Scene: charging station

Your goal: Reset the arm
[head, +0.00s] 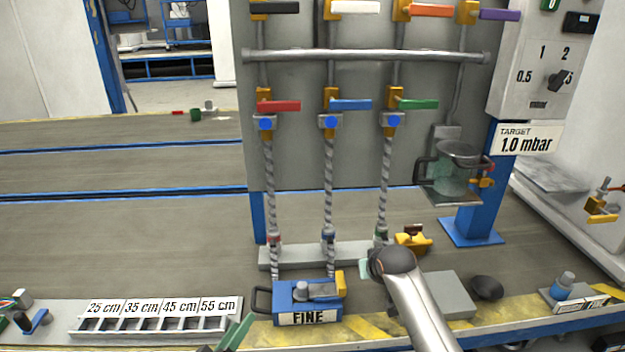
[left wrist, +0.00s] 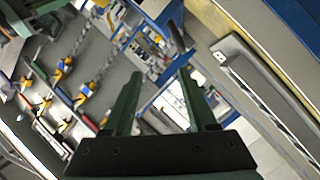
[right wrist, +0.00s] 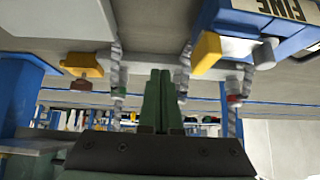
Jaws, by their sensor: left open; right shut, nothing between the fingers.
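My left gripper (head: 232,336) shows as a green finger at the bottom edge of the head view, beside the blue FINE box. In the left wrist view its two fingers (left wrist: 163,95) stand apart with nothing between them. My right arm reaches in from the bottom right of the head view, and its dark wrist mostly hides its gripper there. In the right wrist view my right gripper (right wrist: 159,92) has its fingers together and empty, pointing toward the lower hose fittings (right wrist: 182,82). The FINE box (head: 307,301) stands on the table with a yellow lever.
A grey panel (head: 300,180) carries coloured valve levers and three braided hoses. A slotted length rack (head: 155,325) lies at the front left. A gauge stand (head: 482,205) with a target sign (head: 528,139) stands right. A grey block (head: 447,294) and black knob (head: 487,288) sit beside my right arm.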

